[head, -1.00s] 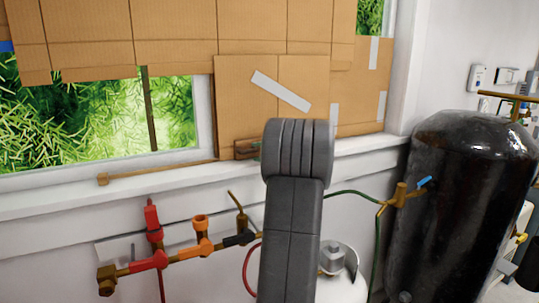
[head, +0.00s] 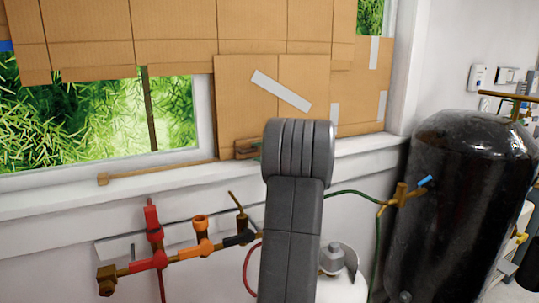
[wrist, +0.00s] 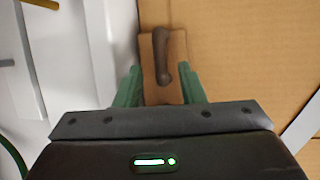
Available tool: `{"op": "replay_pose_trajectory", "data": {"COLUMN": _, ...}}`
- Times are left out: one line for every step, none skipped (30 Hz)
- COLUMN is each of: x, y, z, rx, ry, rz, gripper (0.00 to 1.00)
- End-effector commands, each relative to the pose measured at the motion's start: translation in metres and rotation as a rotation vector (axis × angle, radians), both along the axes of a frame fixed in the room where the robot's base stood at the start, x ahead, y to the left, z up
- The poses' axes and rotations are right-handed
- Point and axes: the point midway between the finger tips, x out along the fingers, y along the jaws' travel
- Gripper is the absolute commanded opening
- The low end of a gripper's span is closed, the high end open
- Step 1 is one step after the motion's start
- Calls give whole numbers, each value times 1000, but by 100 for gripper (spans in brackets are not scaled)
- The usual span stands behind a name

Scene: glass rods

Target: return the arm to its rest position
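My arm (head: 291,235) stands in the lower middle of the head view, its dark grey upper part in front of the window sill. In the wrist view, the two green fingers of my gripper (wrist: 163,85) are apart, with a brown wooden block (wrist: 149,75) between them. The block has a darker rounded handle on its face. The fingers lie against both its sides, and it is centred between them. In the head view, the block (head: 243,149) juts out left of my arm, in front of the cardboard and near sill height. Most of the gripper is hidden behind my arm there.
A white window sill (head: 60,202) and cardboard panels (head: 235,110) lie behind the arm. Red and orange torch fittings (head: 150,262) are at lower left. A large black tank (head: 455,200) stands at right. A white cylinder (head: 345,285) is just right of the arm.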

Motion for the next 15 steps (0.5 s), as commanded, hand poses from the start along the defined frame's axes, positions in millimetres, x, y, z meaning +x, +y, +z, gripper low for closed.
{"op": "replay_pose_trajectory", "data": {"x": -7, "y": -9, "z": 1, "rx": 0, "ry": -1, "rz": -3, "gripper": 36}}
{"op": "replay_pose_trajectory", "data": {"x": -11, "y": -14, "z": 2, "rx": 0, "ry": -2, "rz": -3, "gripper": 36}}
{"op": "replay_pose_trajectory", "data": {"x": -16, "y": -20, "z": 4, "rx": -1, "ry": -2, "rz": -5, "gripper": 36}}
{"op": "replay_pose_trajectory", "data": {"x": -20, "y": -24, "z": 4, "rx": 0, "ry": -1, "rz": -4, "gripper": 36}}
{"op": "replay_pose_trajectory", "data": {"x": -24, "y": -29, "z": 5, "rx": 0, "ry": -1, "rz": -4, "gripper": 36}}
{"op": "replay_pose_trajectory", "data": {"x": -29, "y": -35, "z": 7, "rx": -1, "ry": -2, "rz": -5, "gripper": 36}}
{"op": "replay_pose_trajectory", "data": {"x": -33, "y": -39, "z": 9, "rx": -1, "ry": -2, "rz": -5, "gripper": 36}}
{"op": "replay_pose_trajectory", "data": {"x": -37, "y": -44, "z": 9, "rx": 0, "ry": -1, "rz": -4, "gripper": 36}}
{"op": "replay_pose_trajectory", "data": {"x": -42, "y": -50, "z": 10, "rx": -1, "ry": 0, "rz": -5, "gripper": 36}}
{"op": "replay_pose_trajectory", "data": {"x": -46, "y": -54, "z": 12, "rx": 0, "ry": -1, "rz": -5, "gripper": 36}}
{"op": "replay_pose_trajectory", "data": {"x": -50, "y": -59, "z": 13, "rx": -1, "ry": -2, "rz": -5, "gripper": 36}}
{"op": "replay_pose_trajectory", "data": {"x": -55, "y": -65, "z": 14, "rx": -1, "ry": -2, "rz": -6, "gripper": 36}}
{"op": "replay_pose_trajectory", "data": {"x": -59, "y": -69, "z": 15, "rx": -1, "ry": 0, "rz": -5, "gripper": 36}}
{"op": "replay_pose_trajectory", "data": {"x": -63, "y": -73, "z": 16, "rx": -1, "ry": 0, "rz": -5, "gripper": 36}}
{"op": "replay_pose_trajectory", "data": {"x": -68, "y": -80, "z": 18, "rx": -2, "ry": -1, "rz": -6, "gripper": 36}}
